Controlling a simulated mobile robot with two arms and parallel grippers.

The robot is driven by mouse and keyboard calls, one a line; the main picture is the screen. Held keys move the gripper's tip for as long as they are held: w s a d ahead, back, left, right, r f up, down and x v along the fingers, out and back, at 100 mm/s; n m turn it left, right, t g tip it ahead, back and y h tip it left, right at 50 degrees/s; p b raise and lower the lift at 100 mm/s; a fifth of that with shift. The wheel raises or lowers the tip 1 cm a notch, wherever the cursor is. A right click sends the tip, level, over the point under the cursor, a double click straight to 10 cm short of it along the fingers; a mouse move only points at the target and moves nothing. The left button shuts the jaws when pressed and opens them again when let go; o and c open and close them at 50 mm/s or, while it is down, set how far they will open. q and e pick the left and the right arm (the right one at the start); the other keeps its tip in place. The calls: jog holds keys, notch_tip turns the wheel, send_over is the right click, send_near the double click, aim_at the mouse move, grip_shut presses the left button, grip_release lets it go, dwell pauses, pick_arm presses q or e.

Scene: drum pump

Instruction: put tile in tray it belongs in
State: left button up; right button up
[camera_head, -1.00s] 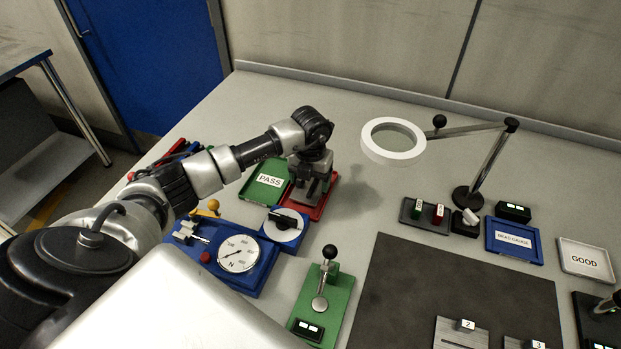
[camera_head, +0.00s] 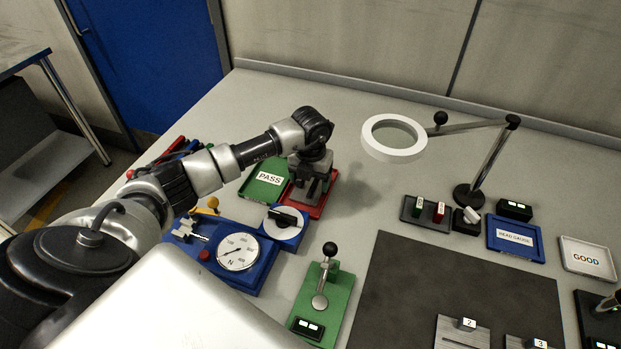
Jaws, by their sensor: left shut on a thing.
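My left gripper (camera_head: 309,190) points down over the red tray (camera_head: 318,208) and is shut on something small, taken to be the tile. The tile itself is mostly hidden by the fingers, so its colour and marks cannot be told. The red tray is partly covered by the gripper. The green tray (camera_head: 265,187) labelled PASS lies just left of the red one and looks empty. My right gripper is not in view.
A blue gauge unit (camera_head: 237,252) and a selector knob (camera_head: 284,218) stand in front of the trays. A green lever fixture (camera_head: 322,300) is nearer. A ring magnifier (camera_head: 394,137) stands behind on the right. A blue tray (camera_head: 514,239) and a white GOOD tray (camera_head: 587,259) lie far right.

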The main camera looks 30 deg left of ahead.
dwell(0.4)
pick_arm(q)
jog(key=o, duration=1.1)
jog(key=shift+c, duration=1.2)
jog(key=shift+o, duration=0.4)
